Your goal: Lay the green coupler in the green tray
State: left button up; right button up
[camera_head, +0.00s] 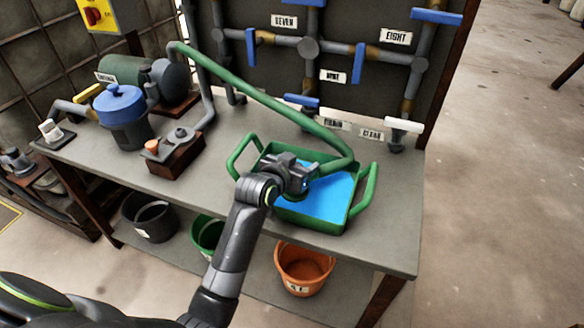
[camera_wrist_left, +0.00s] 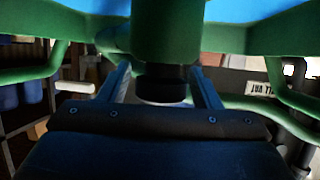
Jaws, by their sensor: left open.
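The green tray (camera_head: 327,219), with looped green handles and a blue inside, stands on the grey bench. A green hose (camera_head: 262,97) arches over from the left and comes down into the tray area at my left gripper (camera_head: 306,184). The hose-end coupler is mostly hidden by this gripper in the head view. In the left wrist view, the green coupler (camera_wrist_left: 167,38), with a dark lower end, is between the two spread fingers of my left gripper (camera_wrist_left: 162,92). The fingers are open, with gaps beside the dark end. I cannot tell whether the coupler rests on the tray floor.
A blue-lidded vat (camera_head: 122,105), a brown block with a round fitting (camera_head: 176,155) and a green pump (camera_head: 122,69) stand on the left of the bench (camera_head: 394,205). Pipes with blue valve handles rise behind. Black, green and orange buckets (camera_head: 303,268) sit below.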

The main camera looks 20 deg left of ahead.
pick_arm(q)
jog(key=shift+s+a+r, duration=0.1)
jog(key=shift+s+r, duration=0.05)
jog(key=shift+s, duration=0.25)
jog(key=p+v, duration=0.1)
jog(key=v, duration=1)
